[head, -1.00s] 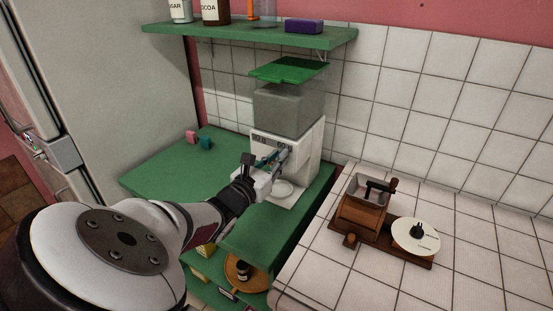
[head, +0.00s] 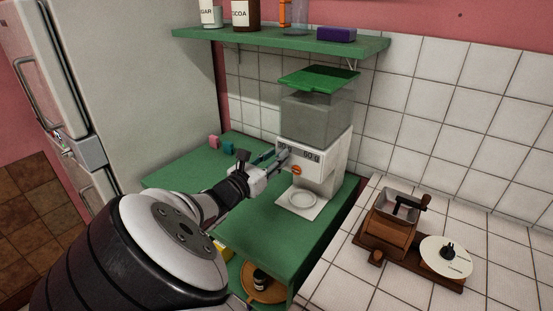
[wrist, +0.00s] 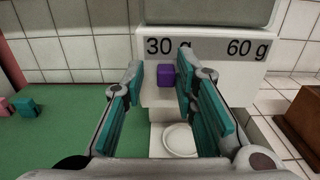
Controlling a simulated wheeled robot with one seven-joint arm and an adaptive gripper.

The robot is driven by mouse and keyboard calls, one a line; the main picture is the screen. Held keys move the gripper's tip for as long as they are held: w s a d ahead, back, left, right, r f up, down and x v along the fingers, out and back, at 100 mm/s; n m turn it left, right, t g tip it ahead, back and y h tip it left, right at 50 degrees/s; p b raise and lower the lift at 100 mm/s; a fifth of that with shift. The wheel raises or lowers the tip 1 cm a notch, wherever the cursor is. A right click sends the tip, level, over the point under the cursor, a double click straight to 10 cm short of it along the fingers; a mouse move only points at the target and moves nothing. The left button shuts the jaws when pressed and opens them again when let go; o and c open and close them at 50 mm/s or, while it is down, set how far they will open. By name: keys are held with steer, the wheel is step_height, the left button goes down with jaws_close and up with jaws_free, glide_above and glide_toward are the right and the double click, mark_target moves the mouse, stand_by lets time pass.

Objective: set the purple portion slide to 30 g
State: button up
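The portion dispenser (head: 325,165) is white, with a clear hopper and a green lid, and stands on the green counter. The wrist view shows its front (wrist: 210,45) with "30 g" at left and "60 g" at right. The purple portion slide (wrist: 166,76) is a small block just under the "30 g" label. My gripper (wrist: 160,75) is open, its teal-padded fingers on either side of the slide. The right finger looks very close to the slide; I cannot tell if it touches. The left finger is apart from it. In the head view my gripper (head: 278,155) hides the slide.
A round white dish (head: 301,199) sits under the dispenser. Pink (head: 213,141) and teal (head: 228,143) blocks lie on the counter at left. A wooden grinder (head: 390,235) stands on the tiles at right. A green shelf (head: 280,42) hangs above.

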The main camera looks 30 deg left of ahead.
stand_by(0.3)
step_height(320, 180, up, 10)
stand_by(0.5)
steer(key=shift+f, duration=0.1)
